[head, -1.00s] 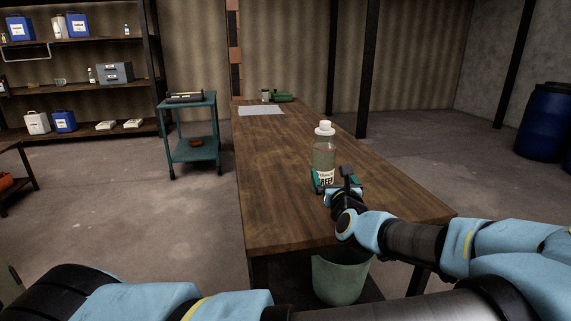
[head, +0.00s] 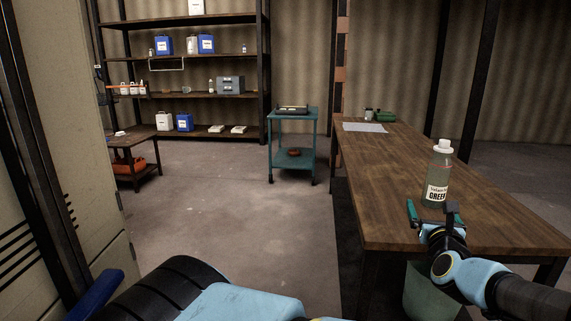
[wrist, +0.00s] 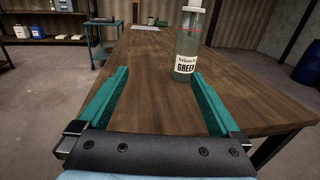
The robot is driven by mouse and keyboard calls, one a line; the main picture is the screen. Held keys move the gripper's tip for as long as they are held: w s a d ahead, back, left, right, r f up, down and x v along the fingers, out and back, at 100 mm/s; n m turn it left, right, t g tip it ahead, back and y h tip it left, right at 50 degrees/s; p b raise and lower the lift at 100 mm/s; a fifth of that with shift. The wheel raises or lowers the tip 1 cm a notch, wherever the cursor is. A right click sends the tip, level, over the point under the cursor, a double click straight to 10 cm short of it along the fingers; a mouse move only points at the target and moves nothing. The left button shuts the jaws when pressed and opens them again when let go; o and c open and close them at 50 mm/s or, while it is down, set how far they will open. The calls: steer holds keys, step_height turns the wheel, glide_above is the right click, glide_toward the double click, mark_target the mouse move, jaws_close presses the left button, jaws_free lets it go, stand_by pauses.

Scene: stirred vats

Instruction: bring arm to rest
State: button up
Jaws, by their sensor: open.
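My gripper (head: 432,214) is over the near part of the wooden table (head: 400,172), with its teal fingers spread apart. In the wrist view my gripper (wrist: 163,100) shows both fingers wide open with nothing between them. A clear bottle (head: 437,177) with a white cap and a label reading "GREEN" stands upright on the table just beyond the fingers. In the wrist view the bottle (wrist: 187,45) is ahead and right of centre, clear of the space between the fingers. My arm reaches in from the lower right of the head view.
A green bin (head: 425,290) stands under the table's near end. A teal cart (head: 293,145) and shelves with containers (head: 185,88) are at the back. A low table (head: 135,155) and a pale cabinet (head: 60,150) are at left. The floor between is clear.

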steer(key=w+a+f+n+g+y, duration=0.1)
steer(key=w+a+f+n, duration=0.1)
steer(key=a, duration=0.2)
steer(key=w+a+f+n+g+y, duration=0.1)
steer(key=w+a+f+n+y, duration=0.1)
steer(key=a+n, duration=0.1)
steer(key=w+a+f+n+g+y+p, duration=0.1)
steer(key=w+a+f+n+y, duration=0.1)
steer(key=a, duration=0.3)
steer(key=shift+a+f+n+g, duration=0.1)
steer(key=shift+f+n+g, duration=0.3)
steer(key=shift+n, duration=0.1)
steer(key=s+a+f+n+g+y+p, duration=0.1)
steer(key=s+a+f+n+g, duration=0.1)
steer(key=a+n+g, duration=0.35)
steer(key=s+a+f+n+g+y+p, duration=0.1)
steer(key=s+a+n+g+p, duration=0.15)
steer(key=a+n, duration=0.6)
steer(key=s+a+r+n+g+h+p, duration=0.1)
steer(key=s+a+r+n+g, duration=0.1)
steer(key=s+a+r+n, duration=0.2)
steer(key=s+a+r+n+g+h+p, duration=0.1)
steer(key=s+a+r+n, duration=0.4)
steer(key=a+r+n, duration=0.6)
steer(key=shift+s+r+n+g+p, duration=0.25)
steer(key=shift+r+n+g+p, duration=0.1)
steer(key=shift+r+n+g, duration=0.25)
